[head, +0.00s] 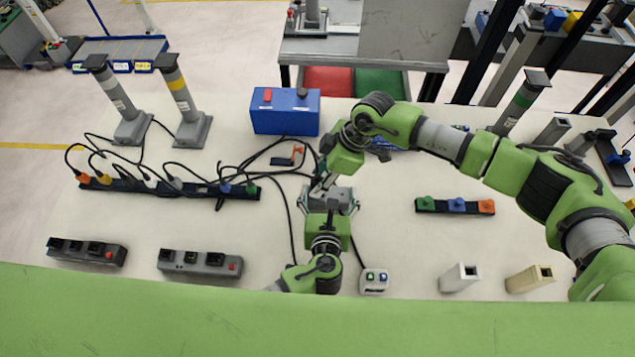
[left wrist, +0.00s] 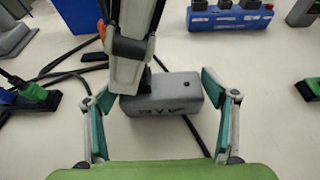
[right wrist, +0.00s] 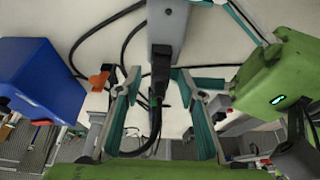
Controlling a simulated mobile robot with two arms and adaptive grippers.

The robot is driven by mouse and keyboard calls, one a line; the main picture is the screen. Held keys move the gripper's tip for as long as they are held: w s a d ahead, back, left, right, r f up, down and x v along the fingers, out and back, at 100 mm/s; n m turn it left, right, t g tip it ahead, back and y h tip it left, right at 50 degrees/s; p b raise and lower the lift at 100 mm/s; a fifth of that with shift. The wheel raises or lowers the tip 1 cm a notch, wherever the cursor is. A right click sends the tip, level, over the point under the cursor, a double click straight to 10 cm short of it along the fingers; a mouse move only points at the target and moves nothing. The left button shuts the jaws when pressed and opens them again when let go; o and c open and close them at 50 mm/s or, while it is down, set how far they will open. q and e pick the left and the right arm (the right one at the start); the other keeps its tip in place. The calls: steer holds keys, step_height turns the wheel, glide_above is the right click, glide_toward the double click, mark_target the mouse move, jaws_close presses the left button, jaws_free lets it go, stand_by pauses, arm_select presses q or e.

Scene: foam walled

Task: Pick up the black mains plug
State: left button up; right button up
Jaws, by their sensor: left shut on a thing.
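The black mains plug (right wrist: 161,64) sits at the end face of a grey box (right wrist: 168,25), its cable trailing away below it in the right wrist view. The plug is hidden behind my right gripper in the left wrist view. My right gripper (right wrist: 158,76) is open, with its fingertips on either side of the plug. My left gripper (left wrist: 160,92) is shut on the grey box, which also shows in the left wrist view (left wrist: 165,98) between its teal fingers. In the head view the two grippers meet at the box (head: 343,195).
A blue box (head: 285,112) stands behind the grippers, close to the right gripper. Black cables and a small orange-ended piece (head: 297,149) lie nearby. A power strip (head: 125,184) with several plugs lies left. A strip with coloured plugs (head: 455,206) lies right.

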steer(key=shift+a+f, duration=0.3)
steer(key=shift+f, duration=0.3)
jaws_close()
steer(key=shift+r, duration=0.1)
arm_select(q)
steer(key=shift+f, duration=0.1)
arm_select(e)
step_height(320, 180, up, 10)
steer(key=shift+f, duration=0.1)
arm_select(q)
steer(key=o, duration=1.4)
steer(key=shift+c, duration=0.2)
steer(key=v, duration=1.2)
